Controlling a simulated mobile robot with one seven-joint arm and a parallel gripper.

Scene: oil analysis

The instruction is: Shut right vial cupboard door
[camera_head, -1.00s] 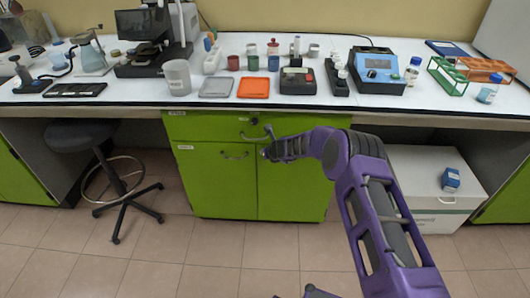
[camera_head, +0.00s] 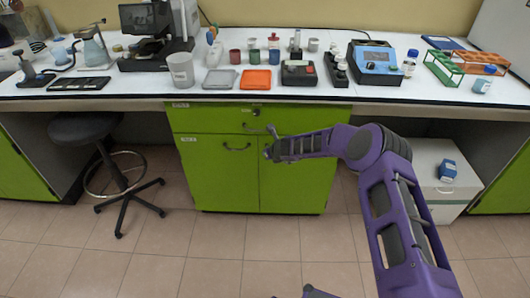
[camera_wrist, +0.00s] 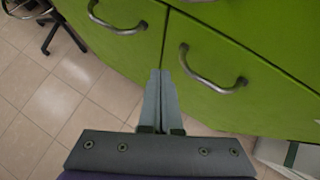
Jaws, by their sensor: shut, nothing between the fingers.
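The green cupboard stands under the bench, with a drawer (camera_head: 215,117) above two doors. Its right door (camera_head: 290,195) looks flush with the left door (camera_head: 215,185) in the head view, with no visible gap. My arm hides the upper part of the right door. My gripper (camera_head: 269,152) is in front of the right door's upper left corner. In the wrist view my gripper (camera_wrist: 159,74) is shut and empty, its fingertips close to the seam between the doors. The right door's handle (camera_wrist: 213,83) is just right of the fingers. I cannot tell whether the fingers touch the door.
A stool (camera_head: 90,130) stands left of the cupboard. A white box (camera_head: 425,160) with a blue item (camera_head: 447,170) on it stands to the right. The bench top (camera_head: 130,88) above holds lab equipment. The tiled floor in front is clear.

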